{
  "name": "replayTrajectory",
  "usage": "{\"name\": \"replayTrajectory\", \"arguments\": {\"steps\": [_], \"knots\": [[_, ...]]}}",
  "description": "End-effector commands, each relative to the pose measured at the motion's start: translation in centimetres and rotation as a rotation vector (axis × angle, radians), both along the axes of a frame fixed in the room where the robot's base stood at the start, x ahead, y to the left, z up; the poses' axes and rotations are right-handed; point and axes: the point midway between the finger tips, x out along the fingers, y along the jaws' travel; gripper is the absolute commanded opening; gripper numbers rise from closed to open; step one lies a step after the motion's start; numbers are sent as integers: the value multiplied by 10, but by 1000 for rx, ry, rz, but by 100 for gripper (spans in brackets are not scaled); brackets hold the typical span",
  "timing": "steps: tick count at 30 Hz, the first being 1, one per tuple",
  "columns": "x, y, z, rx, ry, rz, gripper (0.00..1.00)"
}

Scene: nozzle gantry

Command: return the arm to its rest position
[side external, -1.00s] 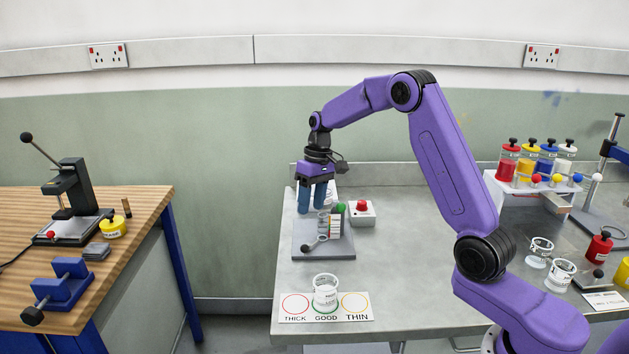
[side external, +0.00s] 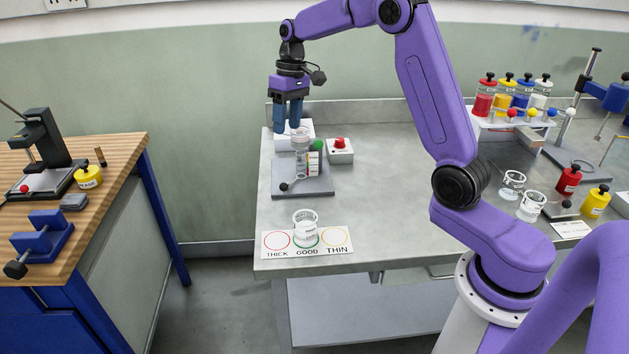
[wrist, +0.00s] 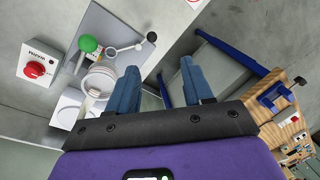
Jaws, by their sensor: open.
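My gripper (side external: 288,126) is open and empty, pointing down above the back of a small grey stand (side external: 305,186) on the bench. In the wrist view its blue fingers (wrist: 160,88) are spread wide with nothing between them. A clear cup (side external: 300,140) on the stand is just below and right of the fingertips. In the wrist view the cup (wrist: 98,82) shows beside the left finger, outside the jaws. My arm reaches over the bench with its elbow raised. I cannot tell whether a finger touches the cup.
A green knob (side external: 317,145) and red-button box (side external: 340,150) are close to the stand. A beaker (side external: 305,232) stands on the THICK/GOOD/THIN card, at GOOD. Bottles (side external: 515,92), glass beakers and a blue-armed stand are at right. A wooden bench (side external: 100,200) is left, across a gap.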

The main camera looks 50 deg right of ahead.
Motion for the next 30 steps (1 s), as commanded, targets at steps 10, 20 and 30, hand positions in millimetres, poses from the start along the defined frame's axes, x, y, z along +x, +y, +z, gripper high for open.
{"name": "replayTrajectory", "arguments": {"steps": [10, 20, 30], "knots": [[-72, 81, 9, -47, -9, 237, 51], [-165, 124, 8, -87, -34, 467, 51], [-269, 130, -3, -119, -72, 709, 51]]}}
